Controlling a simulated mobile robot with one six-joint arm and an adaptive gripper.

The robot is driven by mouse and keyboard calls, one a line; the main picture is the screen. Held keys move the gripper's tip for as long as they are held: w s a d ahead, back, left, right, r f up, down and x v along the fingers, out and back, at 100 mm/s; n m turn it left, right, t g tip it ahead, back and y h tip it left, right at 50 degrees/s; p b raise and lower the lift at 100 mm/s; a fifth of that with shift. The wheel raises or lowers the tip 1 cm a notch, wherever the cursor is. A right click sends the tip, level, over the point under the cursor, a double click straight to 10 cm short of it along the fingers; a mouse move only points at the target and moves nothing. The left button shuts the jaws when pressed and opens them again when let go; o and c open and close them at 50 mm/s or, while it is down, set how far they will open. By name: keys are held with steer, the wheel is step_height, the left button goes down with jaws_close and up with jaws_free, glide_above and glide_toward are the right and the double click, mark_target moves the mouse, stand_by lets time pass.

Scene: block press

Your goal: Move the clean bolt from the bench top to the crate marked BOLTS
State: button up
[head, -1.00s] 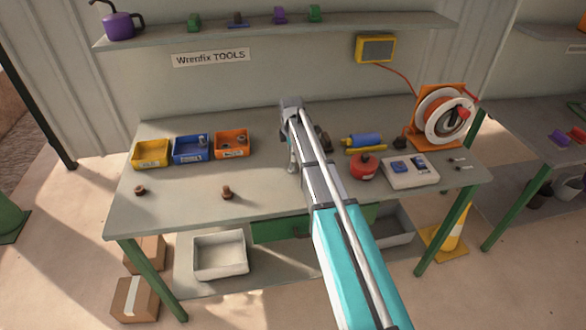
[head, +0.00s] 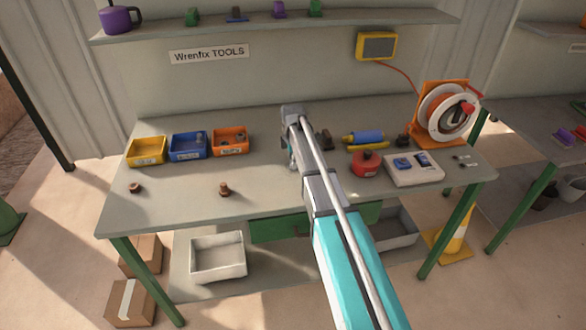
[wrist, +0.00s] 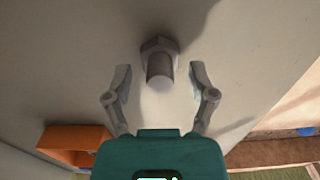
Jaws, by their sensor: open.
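A clean grey bolt (wrist: 160,62) with a hex head shows in the wrist view on the bench top, between and slightly ahead of my open fingertips. My gripper (wrist: 160,70) does not touch it. In the head view my gripper (head: 291,160) is low over the middle of the bench top (head: 180,215), and my arm hides the bolt there. The blue crate (head: 188,155) stands at the back left, between the yellow and orange crates. Its label is too small to read surely; it seems to say BOLTS.
The yellow crate (head: 146,158) and orange crate (head: 230,148) flank the blue one. Two rusty brown pieces (head: 224,189) (head: 135,188) stand at the front left. A red tin (head: 366,165), a grey box (head: 413,175) and a cable reel (head: 442,118) are at the right.

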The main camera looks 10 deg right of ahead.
steer(key=shift+f, duration=0.1)
stand_by(0.5)
jaws_close()
